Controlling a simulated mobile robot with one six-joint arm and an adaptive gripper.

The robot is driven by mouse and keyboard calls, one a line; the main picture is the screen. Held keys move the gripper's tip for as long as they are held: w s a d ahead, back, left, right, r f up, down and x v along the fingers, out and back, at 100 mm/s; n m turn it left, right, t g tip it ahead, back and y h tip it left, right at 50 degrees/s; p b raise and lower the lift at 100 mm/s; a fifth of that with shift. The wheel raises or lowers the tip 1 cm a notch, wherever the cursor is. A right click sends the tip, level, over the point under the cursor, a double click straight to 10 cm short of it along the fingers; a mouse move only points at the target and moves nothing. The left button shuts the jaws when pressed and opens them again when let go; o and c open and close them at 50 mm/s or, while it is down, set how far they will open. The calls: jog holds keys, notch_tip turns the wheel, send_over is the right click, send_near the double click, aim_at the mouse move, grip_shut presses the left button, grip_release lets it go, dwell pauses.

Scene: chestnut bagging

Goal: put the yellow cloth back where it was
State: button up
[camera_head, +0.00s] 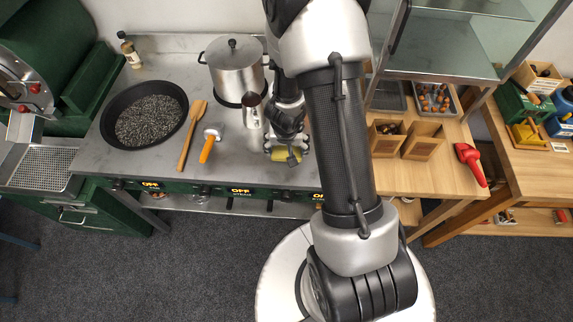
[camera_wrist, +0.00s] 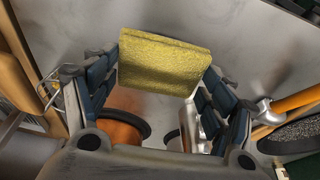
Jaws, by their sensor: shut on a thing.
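The yellow cloth (camera_wrist: 165,62) is a folded, rough-textured pad. My gripper (camera_wrist: 163,75) is shut on it, with one dark finger at each side of the cloth in the wrist view. In the head view the cloth (camera_head: 287,154) shows at the end of my arm, over the front part of the steel counter (camera_head: 240,178). My gripper (camera_head: 284,148) partly hides it there. I cannot tell whether the cloth touches the counter.
A metal jug (camera_head: 252,112) stands close left of my gripper, with a steel pot (camera_head: 236,68) behind. An orange-handled tool (camera_head: 208,148), a wooden spatula (camera_head: 188,140) and a wide black pan (camera_head: 106,128) lie further left. Wooden boxes (camera_head: 421,146) stand at right.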

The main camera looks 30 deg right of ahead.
aim_at(287, 164)
jog(key=shift+f+b, duration=2.6)
jog(key=shift+f, duration=0.6)
jog(key=shift+c, duration=0.4)
jog(key=shift+r, duration=0.15)
jog(key=o, duration=1)
jog(key=s+a+r+n+t+y+p, duration=0.1)
jog(key=a+r+p, duration=0.25)
jog(key=r, duration=0.75)
jog(key=s+a+r+n+y+p, duration=0.1)
jog(key=s+a+r+n+p, duration=0.3)
jog(key=r, duration=0.6)
jog(key=w+a+r+m+t+y+p, duration=0.15)
jog(key=a+r, duration=0.35)
jog(key=r, duration=0.6)
jog(key=s+r+n+h, duration=0.1)
jog(key=s+r, duration=0.3)
jog(key=s, duration=0.4)
jog(key=s+r+n+h, duration=0.1)
jog(key=s+r+n, duration=0.1)
jog(key=s+r, duration=0.3)
jog(key=s, duration=0.2)
jog(key=shift+s+d+r+g, duration=0.2)
jog(key=shift+s+g, duration=0.15)
